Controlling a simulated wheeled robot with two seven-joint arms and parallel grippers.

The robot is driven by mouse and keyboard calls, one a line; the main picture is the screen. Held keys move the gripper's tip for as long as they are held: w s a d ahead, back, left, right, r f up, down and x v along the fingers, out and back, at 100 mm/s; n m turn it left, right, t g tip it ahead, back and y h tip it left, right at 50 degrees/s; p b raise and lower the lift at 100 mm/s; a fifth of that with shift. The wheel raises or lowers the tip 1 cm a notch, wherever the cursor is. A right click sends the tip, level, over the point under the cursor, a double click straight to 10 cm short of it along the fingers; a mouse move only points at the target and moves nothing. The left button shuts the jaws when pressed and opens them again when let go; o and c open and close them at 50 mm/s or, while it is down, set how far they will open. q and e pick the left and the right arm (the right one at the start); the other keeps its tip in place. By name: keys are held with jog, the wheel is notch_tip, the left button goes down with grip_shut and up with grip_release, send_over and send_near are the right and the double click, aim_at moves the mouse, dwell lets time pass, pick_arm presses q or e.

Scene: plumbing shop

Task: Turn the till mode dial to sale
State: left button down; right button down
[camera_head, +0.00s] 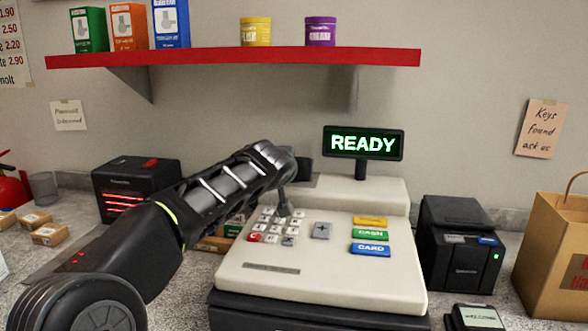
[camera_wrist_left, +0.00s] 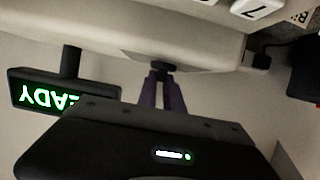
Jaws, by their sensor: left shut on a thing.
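The beige till (camera_head: 330,275) stands on the counter, with a display (camera_head: 362,143) reading READY in green. My left gripper (camera_head: 284,207) reaches in from the left, over the upper part of the keypad. In the left wrist view, its two fingers (camera_wrist_left: 163,80) are shut on a small dark knob, the mode dial (camera_wrist_left: 162,67), at the pale till body. In the head view the dial is hidden behind my gripper. Its setting and any labels cannot be read. The right gripper is not in view.
Number keys (camera_head: 278,227) and the coloured CASH and CARD keys (camera_head: 370,235) lie close to my gripper. A black printer (camera_head: 460,245) and a paper bag (camera_head: 555,255) stand right of the till. A red shelf (camera_head: 235,58) spans above.

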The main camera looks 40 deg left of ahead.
pick_arm(q)
jog(key=shift+f, duration=0.25)
jog(key=c, duration=1.5)
grip_release()
jog(key=shift+r, duration=0.15)
jog(key=b+v, duration=0.1)
jog(key=v, duration=0.5)
jog(key=shift+s+d+b, duration=0.1)
jog(key=shift+s+b, duration=0.25)
jog(key=shift+s+d+r, duration=0.25)
jog(key=shift+s, duration=0.15)
